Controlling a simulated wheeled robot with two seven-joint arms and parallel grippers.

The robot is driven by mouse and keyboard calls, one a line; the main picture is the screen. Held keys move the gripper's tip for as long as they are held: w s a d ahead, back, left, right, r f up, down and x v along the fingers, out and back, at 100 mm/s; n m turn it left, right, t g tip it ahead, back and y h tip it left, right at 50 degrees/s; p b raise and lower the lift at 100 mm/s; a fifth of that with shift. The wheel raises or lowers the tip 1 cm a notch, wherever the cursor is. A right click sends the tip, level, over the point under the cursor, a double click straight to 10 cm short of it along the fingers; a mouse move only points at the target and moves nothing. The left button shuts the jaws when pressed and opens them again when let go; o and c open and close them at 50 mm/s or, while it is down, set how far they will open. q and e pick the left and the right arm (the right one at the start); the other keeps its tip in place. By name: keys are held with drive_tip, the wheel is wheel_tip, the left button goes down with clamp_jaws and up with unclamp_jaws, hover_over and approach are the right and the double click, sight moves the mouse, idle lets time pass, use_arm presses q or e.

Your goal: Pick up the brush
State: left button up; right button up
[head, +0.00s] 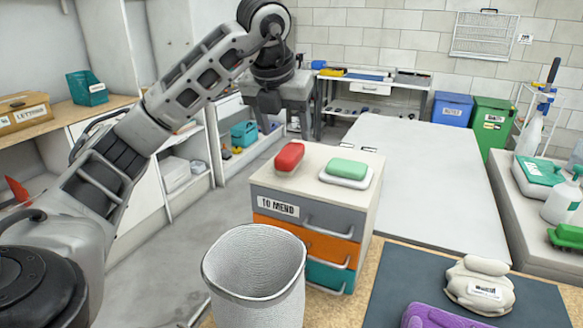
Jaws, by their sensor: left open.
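A green block with a darker underside (567,236), which looks like a brush, lies at the right edge on the grey side counter; part of it is cut off by the frame. A red block (289,157) and a green block on a white base (346,170) lie on top of the drawer cabinet; I cannot tell whether either is a brush. My left gripper (284,128) is open and empty, pointing down, high above and behind the cabinet. It is apart from all these things. My right gripper is out of view.
The drawer cabinet (287,207) labelled "TO MEND" stands mid-view. A white ribbed bin (255,290) is in front. A beige bundle (480,285) and a purple item (440,318) lie on a dark mat (388,290). Spray bottles (563,198) stand at right. The long pale surface (420,180) is mostly clear.

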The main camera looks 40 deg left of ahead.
sight(289, 152)
use_arm(q)
drive_tip(key=shift+x, duration=3.55)
drive_tip(key=shift+s, duration=0.1)
drive_tip(key=c, duration=1.1)
